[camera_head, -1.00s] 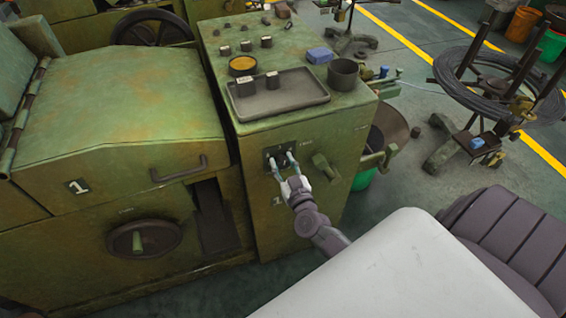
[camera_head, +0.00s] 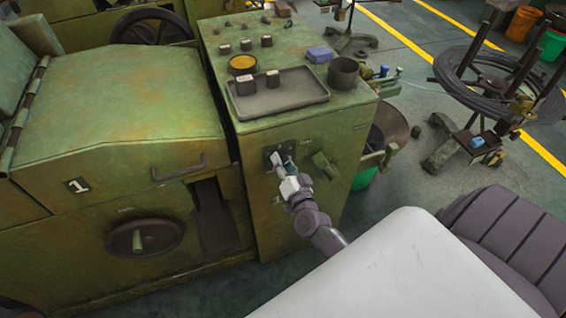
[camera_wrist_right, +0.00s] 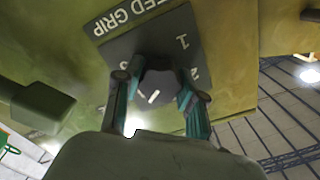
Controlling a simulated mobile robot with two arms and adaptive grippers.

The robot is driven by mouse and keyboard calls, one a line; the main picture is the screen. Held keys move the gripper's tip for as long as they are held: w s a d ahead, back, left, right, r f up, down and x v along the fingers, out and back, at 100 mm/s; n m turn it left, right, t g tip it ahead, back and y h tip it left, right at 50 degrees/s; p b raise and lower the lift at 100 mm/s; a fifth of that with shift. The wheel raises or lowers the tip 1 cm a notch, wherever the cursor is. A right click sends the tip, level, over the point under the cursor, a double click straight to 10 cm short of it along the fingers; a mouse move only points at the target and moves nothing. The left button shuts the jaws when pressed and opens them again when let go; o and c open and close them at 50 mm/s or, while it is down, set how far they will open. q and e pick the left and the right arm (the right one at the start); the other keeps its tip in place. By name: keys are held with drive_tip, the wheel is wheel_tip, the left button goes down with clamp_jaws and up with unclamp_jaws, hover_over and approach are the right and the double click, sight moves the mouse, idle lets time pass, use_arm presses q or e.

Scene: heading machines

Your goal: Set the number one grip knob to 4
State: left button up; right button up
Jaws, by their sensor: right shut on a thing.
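In the head view the dial plate (camera_head: 275,152) is on the front of the green cabinet. My right gripper (camera_head: 285,170) reaches it from below. In the right wrist view the fingers of my right gripper (camera_wrist_right: 158,98) are closed on the knob, one at each side. A white mark shows on the knob. My left gripper is not in view.
A green lever handle (camera_head: 325,165) sticks out just right of the dial. A grey tray (camera_head: 300,100) and a dark cup (camera_head: 343,72) stand on the cabinet top. A wire coil stand (camera_head: 490,85) is at right.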

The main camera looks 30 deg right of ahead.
drive_tip(key=shift+m, duration=0.5)
drive_tip(key=o, duration=1.1)
drive_tip(key=shift+o, duration=0.2)
drive_tip(key=v, duration=1.2)
drive_tip(key=shift+a, duration=0.1)
